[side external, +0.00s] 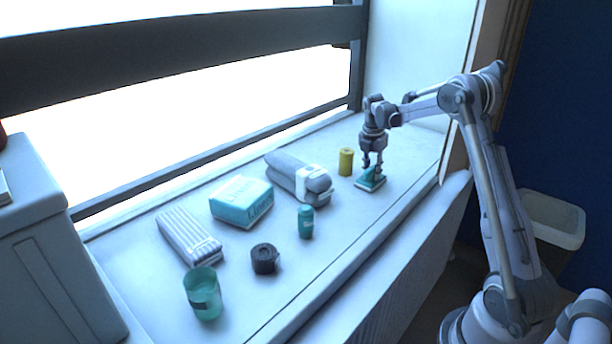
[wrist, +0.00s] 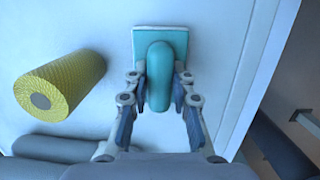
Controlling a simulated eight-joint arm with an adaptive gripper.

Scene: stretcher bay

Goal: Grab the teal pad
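The teal pad (side external: 371,182) lies on the white ledge near its right end, a flat teal plate with a raised rounded handle. In the wrist view the teal pad (wrist: 181,42) is straight ahead, its handle running between my fingers. My gripper (side external: 372,168) points down over the pad. In the wrist view my gripper (wrist: 160,82) has one finger on each side of the handle, with a narrow gap visible at each side. The fingers look open and I see no clear contact. The underside of the pad is hidden.
A yellow roll (side external: 346,162) stands close by, left of the pad. A grey rolled bundle (side external: 290,175), a teal box (side external: 241,202), a teal bottle (side external: 306,221), a black roll (side external: 265,258), a white ribbed pack (side external: 188,237) and a green cup (side external: 204,293) stand farther left.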

